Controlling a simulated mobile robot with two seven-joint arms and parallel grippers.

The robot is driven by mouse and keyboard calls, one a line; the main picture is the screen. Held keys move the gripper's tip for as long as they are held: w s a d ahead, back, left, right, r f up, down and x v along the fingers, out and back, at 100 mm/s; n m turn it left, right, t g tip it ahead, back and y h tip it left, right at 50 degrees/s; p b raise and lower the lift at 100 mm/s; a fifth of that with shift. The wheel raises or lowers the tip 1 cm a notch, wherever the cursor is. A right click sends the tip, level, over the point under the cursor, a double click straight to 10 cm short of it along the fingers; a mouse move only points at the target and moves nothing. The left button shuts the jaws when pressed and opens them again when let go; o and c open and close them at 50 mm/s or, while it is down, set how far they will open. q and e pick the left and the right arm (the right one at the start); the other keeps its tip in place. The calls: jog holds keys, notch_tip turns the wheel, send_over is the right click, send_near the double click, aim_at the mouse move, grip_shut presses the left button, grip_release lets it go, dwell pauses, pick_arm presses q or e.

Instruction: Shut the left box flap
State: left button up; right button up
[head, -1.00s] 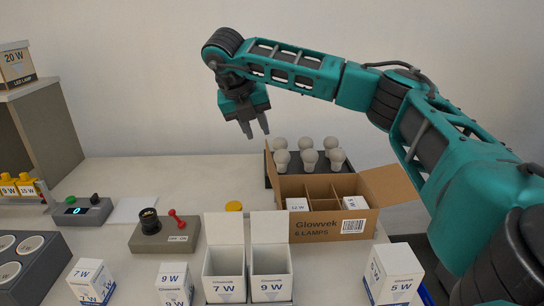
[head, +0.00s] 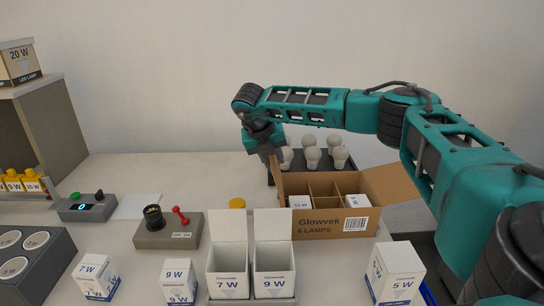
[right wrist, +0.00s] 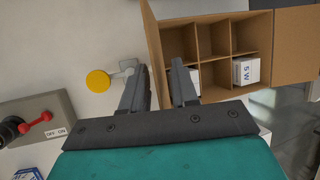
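The brown Glowvek carton (head: 315,223) stands open on the table, with several compartments and white boxes inside. Its left flap (head: 277,180) stands up, partly behind my gripper; in the right wrist view the flap (right wrist: 154,45) shows as a narrow brown strip. The right flap (head: 392,184) is folded outward. My right gripper (head: 270,160) points down at the carton's left side. In the right wrist view its fingers (right wrist: 158,88) are apart, one on each side of the flap strip; whether they touch it I cannot tell. My left gripper is out of view.
White bulbs (head: 312,157) stand in a dark tray (head: 298,160) just behind the carton. Two open white boxes, 7 W (head: 228,285) and 9 W (head: 273,285), stand in front. A yellow disc (head: 237,203) and a switch box (head: 168,235) lie to the left.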

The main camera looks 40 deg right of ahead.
grip_shut()
dwell(1.4)
